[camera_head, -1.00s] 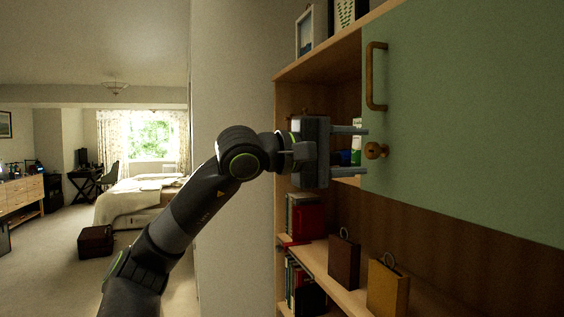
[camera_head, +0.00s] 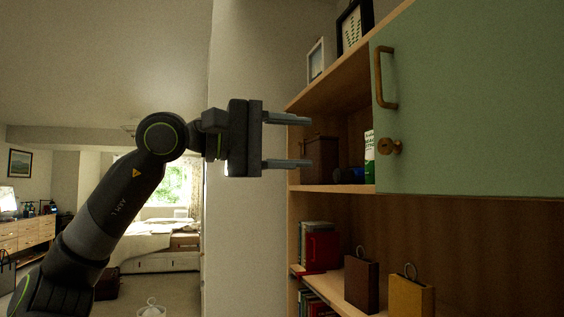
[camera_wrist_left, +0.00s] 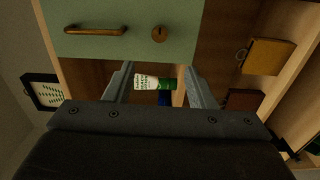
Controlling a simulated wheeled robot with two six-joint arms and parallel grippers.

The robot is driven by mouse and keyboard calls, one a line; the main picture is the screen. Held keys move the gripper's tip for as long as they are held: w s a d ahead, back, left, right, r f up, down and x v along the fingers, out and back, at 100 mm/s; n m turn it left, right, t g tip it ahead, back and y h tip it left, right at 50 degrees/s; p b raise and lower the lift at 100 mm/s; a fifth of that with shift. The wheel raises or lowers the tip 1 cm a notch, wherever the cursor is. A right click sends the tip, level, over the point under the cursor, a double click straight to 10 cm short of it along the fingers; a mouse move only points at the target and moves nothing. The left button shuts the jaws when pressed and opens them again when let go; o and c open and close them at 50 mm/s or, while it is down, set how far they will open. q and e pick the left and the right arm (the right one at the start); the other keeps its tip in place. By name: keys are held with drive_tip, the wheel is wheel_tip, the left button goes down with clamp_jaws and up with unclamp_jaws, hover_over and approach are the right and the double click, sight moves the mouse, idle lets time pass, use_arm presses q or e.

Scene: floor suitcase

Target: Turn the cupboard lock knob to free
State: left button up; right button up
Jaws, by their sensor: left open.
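The brass lock knob (camera_head: 389,146) sits near the lower left corner of the green cupboard door (camera_head: 480,100), below a vertical handle (camera_head: 384,77). My left gripper (camera_head: 286,141) is open and empty, left of the knob and apart from it, pointing right in front of the shelf's left side. In the left wrist view the knob (camera_wrist_left: 159,34) shows beyond the fingertips, with the handle (camera_wrist_left: 95,30) to its left. The wrist view's gripper fingers (camera_wrist_left: 160,84) stand apart with nothing held between them. My right gripper is not in view.
The open shelf holds a green and white container (camera_head: 369,158) and a dark box (camera_head: 320,158) behind the left fingers. A brown block (camera_head: 361,284) and a yellow block (camera_head: 411,297) stand on the lower shelf. Picture frames (camera_head: 354,27) stand on top.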

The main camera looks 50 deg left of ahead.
use_arm(q)
drive_tip(key=shift+b+v, duration=0.3)
drive_tip(key=shift+v, duration=0.65)
